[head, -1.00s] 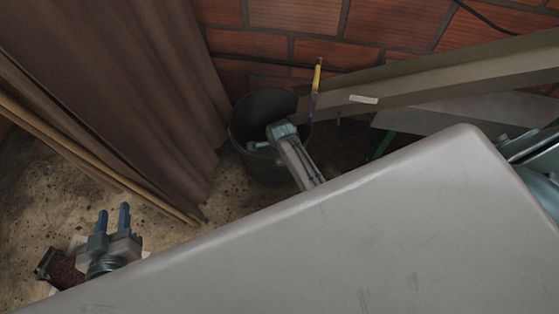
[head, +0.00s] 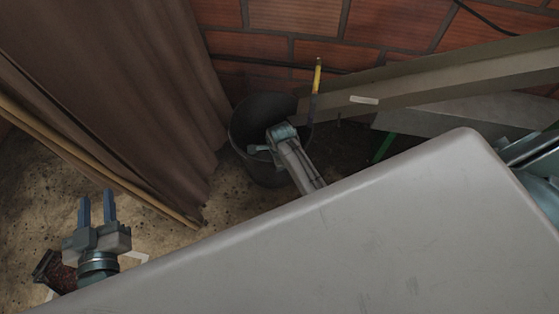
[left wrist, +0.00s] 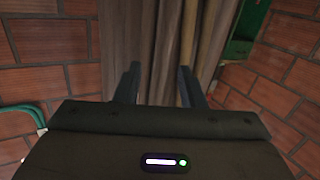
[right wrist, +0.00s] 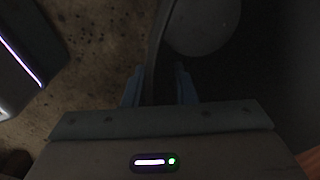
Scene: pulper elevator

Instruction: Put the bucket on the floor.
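The dark bucket (head: 242,137) stands by the brick wall in the head view, below the end of a long metal chute. I cannot tell whether its base touches the floor. My right gripper (head: 268,149) is at the bucket's near side. In the right wrist view the fingers of this gripper (right wrist: 158,86) are apart, with the dark bucket wall (right wrist: 156,45) between them; a firm grip does not show. My left gripper (head: 97,207) is open and empty at the lower left, far from the bucket. It also shows open in the left wrist view (left wrist: 158,85).
A large pale grey surface (head: 370,235) fills the foreground and hides most of my arms. A brown curtain (head: 120,80) hangs at the left. The chute (head: 430,85) slopes in from the right. A yellow-topped rod (head: 317,78) stands at the bucket's right rim. Speckled floor (head: 165,235) is open left of the bucket.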

